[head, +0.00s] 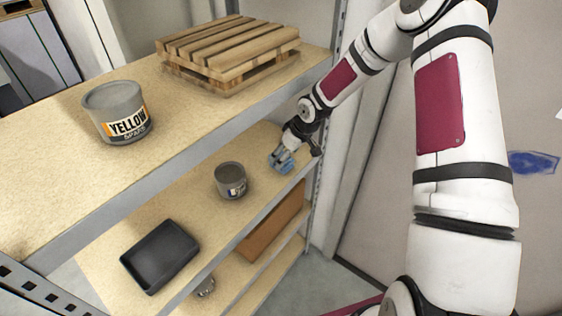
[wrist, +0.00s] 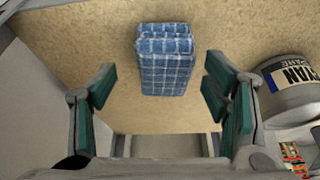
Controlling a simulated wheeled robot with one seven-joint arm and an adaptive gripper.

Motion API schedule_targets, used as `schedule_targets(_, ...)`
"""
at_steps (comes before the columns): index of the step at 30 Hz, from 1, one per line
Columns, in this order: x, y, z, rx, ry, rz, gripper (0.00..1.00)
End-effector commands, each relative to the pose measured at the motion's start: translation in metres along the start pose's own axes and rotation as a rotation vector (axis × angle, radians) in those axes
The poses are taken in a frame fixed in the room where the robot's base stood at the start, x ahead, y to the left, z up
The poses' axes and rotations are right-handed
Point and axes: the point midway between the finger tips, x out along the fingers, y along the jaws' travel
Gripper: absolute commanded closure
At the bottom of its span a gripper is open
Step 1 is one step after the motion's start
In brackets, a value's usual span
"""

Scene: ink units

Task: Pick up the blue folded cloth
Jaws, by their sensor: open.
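The blue folded cloth (wrist: 165,62) has a white check pattern and lies on the wooden shelf board, ahead of and between my fingers in the wrist view. In the head view the cloth (head: 281,160) shows on the middle shelf near its right end, partly hidden by my gripper. My gripper (head: 287,152) reaches in over the shelf from the right. In the wrist view my gripper (wrist: 160,98) is open, with green pads on both sides and nothing held between them.
A grey can (head: 230,181) stands left of the cloth; in the wrist view the can (wrist: 290,90) is close by my right finger. A black tray (head: 160,256) lies farther left. The upper shelf above holds a YELLOW can (head: 118,112) and a wooden pallet (head: 228,55).

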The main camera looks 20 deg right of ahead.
Motion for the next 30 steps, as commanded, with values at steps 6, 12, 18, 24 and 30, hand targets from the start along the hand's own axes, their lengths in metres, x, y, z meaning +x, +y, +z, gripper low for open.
schedule_targets(6,0.030,-0.005,-0.001,0.000,-0.001,-0.002,0.31)
schedule_targets(12,0.037,-0.004,-0.002,0.001,0.000,0.000,0.31)
schedule_targets(18,0.037,-0.004,-0.002,0.001,0.000,0.000,0.44)
schedule_targets(24,0.037,-0.004,-0.002,0.001,0.000,0.000,0.82)
schedule_targets(30,0.037,-0.004,-0.002,0.001,0.000,0.000,0.82)
